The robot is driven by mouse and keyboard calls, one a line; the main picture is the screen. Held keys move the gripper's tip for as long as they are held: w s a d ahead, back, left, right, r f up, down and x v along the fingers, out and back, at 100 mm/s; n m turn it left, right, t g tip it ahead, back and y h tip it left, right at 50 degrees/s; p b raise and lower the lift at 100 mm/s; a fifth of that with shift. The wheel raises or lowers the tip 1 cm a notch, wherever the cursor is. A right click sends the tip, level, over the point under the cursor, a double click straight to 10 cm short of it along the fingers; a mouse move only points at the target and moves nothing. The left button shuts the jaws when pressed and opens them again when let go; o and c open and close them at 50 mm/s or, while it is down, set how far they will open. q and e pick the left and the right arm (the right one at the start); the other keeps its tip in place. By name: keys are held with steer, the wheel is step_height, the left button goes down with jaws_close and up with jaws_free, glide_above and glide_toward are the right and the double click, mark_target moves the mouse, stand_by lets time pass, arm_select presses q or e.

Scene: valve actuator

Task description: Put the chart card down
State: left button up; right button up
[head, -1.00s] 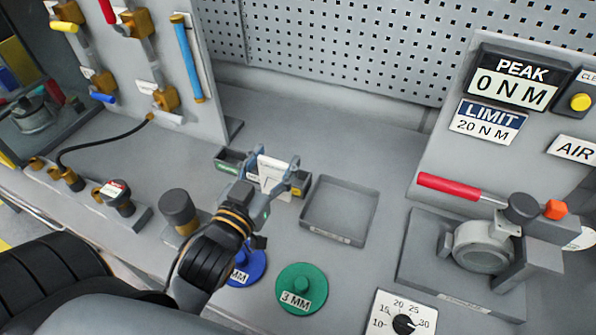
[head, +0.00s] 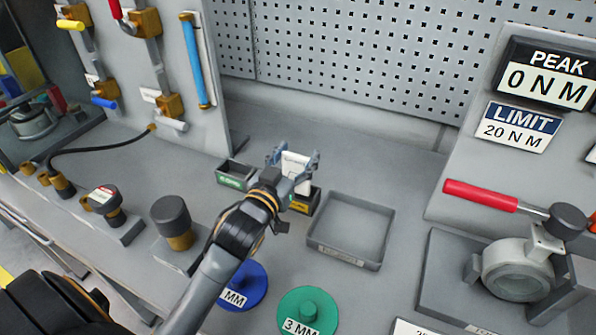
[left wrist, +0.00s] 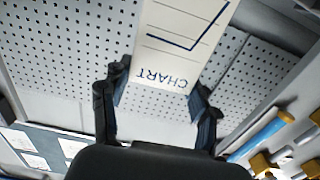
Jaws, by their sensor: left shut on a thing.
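My left gripper (head: 290,172) is shut on the white chart card (head: 296,166), which stands up between its two fingers. In the left wrist view the chart card (left wrist: 178,48) shows the word CHART upside down and a dark blue line, and the gripper (left wrist: 160,88) has a finger at each side of it. In the head view the card is in front of or above a small yellow-labelled bin (head: 305,200); whether it touches the bin cannot be told. My right gripper is not in view.
A green-labelled bin (head: 232,177) is left of the card. An empty grey tray (head: 345,253) is to the right. Blue (head: 243,288) and green (head: 309,308) discs lie nearer. A valve with a red handle (head: 480,195) stands at the right. The bench behind the bins is clear.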

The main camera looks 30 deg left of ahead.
mark_target(295, 175)
arm_select(q)
steer(key=shift+w+f, duration=0.5)
steer(key=shift+f, duration=0.15)
steer(key=f, duration=0.3)
steer(key=shift+w+a, duration=0.15)
steer(key=shift+w, duration=0.05)
steer(key=shift+f, duration=0.5)
steer(key=o, duration=1.3)
steer(key=shift+c, duration=0.2)
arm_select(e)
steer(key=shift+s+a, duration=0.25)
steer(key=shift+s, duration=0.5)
arm_select(q)
steer(key=shift+r, duration=0.15)
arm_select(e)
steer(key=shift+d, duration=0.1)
